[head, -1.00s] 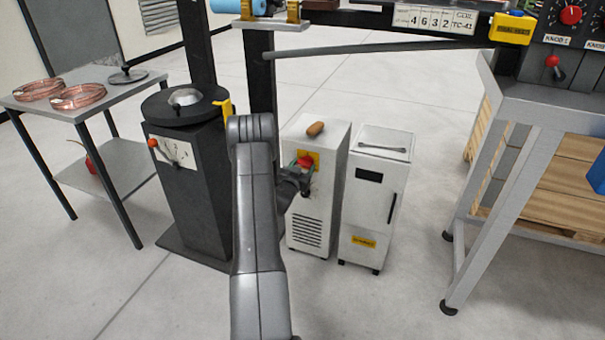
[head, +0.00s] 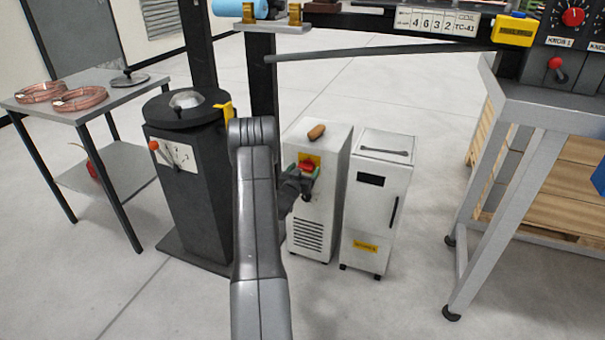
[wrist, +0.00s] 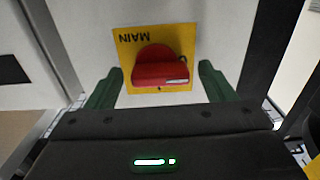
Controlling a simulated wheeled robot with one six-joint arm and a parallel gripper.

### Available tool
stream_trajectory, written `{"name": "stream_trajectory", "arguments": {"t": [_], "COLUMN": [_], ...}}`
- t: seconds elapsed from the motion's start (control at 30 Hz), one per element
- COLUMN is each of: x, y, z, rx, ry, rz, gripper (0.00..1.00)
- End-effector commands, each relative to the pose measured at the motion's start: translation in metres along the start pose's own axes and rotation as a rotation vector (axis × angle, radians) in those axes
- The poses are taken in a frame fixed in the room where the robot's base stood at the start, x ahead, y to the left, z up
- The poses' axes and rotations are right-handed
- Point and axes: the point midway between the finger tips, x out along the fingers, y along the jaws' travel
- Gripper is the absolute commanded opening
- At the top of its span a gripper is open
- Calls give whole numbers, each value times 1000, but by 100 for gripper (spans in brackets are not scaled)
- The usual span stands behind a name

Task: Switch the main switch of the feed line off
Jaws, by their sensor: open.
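The main switch is a red knob (wrist: 160,66) on a yellow plate marked MAIN (wrist: 128,48), which appears upside down in the wrist view. In the head view the red knob (head: 307,167) is on the front of a white cabinet (head: 318,222), partly hidden by my gripper. My gripper (wrist: 159,86) is open, with one green finger on each side of the knob and a gap to it on both sides. I cannot tell whether the fingertips touch the plate. In the head view my gripper (head: 302,178) is in front of the switch.
A second white cabinet (head: 376,205) stands close on the right, with a wrench on top. A dark pedestal (head: 190,200) with a red-tipped lever stands on the left. A wooden-handled item (head: 316,131) lies on the switch cabinet. A grey workbench (head: 540,105) is at right.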

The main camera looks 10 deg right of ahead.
Motion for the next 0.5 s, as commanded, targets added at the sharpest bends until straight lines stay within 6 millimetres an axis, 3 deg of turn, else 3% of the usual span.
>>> {"name": "stream_trajectory", "arguments": {"t": [0.23, 0.5], "x": [-25, -88], "y": [-1, -1], "z": [-1, -1], "rx": [-2, -2], "ry": [-2, -3], "rz": [-2, -3], "gripper": [76, 76]}}
